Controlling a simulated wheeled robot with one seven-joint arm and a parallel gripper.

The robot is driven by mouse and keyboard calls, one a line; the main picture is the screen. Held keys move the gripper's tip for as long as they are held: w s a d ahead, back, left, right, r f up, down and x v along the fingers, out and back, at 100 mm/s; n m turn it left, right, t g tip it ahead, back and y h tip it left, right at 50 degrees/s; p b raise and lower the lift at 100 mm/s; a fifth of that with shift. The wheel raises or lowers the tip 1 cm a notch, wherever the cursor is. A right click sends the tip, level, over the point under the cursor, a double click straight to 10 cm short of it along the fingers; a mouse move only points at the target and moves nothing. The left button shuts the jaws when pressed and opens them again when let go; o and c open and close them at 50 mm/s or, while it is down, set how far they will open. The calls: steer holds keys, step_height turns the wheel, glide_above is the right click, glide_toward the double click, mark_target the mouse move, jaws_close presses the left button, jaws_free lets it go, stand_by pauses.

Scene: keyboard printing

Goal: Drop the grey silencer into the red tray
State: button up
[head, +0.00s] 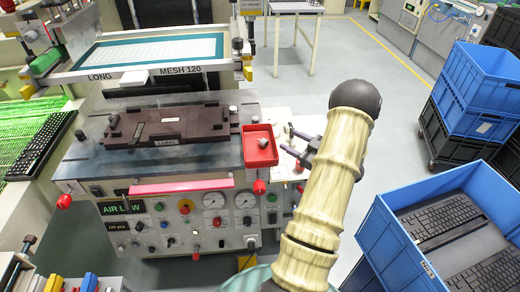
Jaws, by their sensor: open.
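The red tray (259,159) sits at the right end of the machine's bed. A small grey piece (263,142), which looks like the grey silencer, lies inside it. My gripper (290,141) is just right of the tray, over the pale surface beside the machine. Its dark jaws are open and point left toward the tray, with nothing seen between them. My arm hides part of the area right of the gripper.
A dark fixture plate marked LONG (170,127) lies on the bed, left of the tray. A framed screen (150,52) is raised behind it.

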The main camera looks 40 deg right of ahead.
steer(key=v, duration=0.5)
stand_by(0.8)
steer(key=w+a+r+m+g+h+p, duration=0.1)
steer(key=w+a+r+g+h+p, duration=0.2)
steer(key=w+a, duration=0.35)
steer(key=w+a+r+m+g+h, duration=0.2)
steer(key=w+a+r+g+h, duration=0.1)
steer(key=w+a+r, duration=0.4)
steer(key=s+a+m+g+y+p, duration=0.1)
steer(key=s+a+g, duration=0.3)
steer(key=s+a, duration=0.4)
steer(key=s+a+g+y+p, duration=0.1)
steer(key=s+a+g, duration=0.4)
steer(key=a, duration=1.1)
steer(key=s+r+p, duration=0.1)
steer(key=s, duration=0.2)
steer(key=shift+s+a+m+p, duration=0.2)
steer(key=shift+s+m+p, duration=0.1)
steer(key=shift+m+p, duration=0.1)
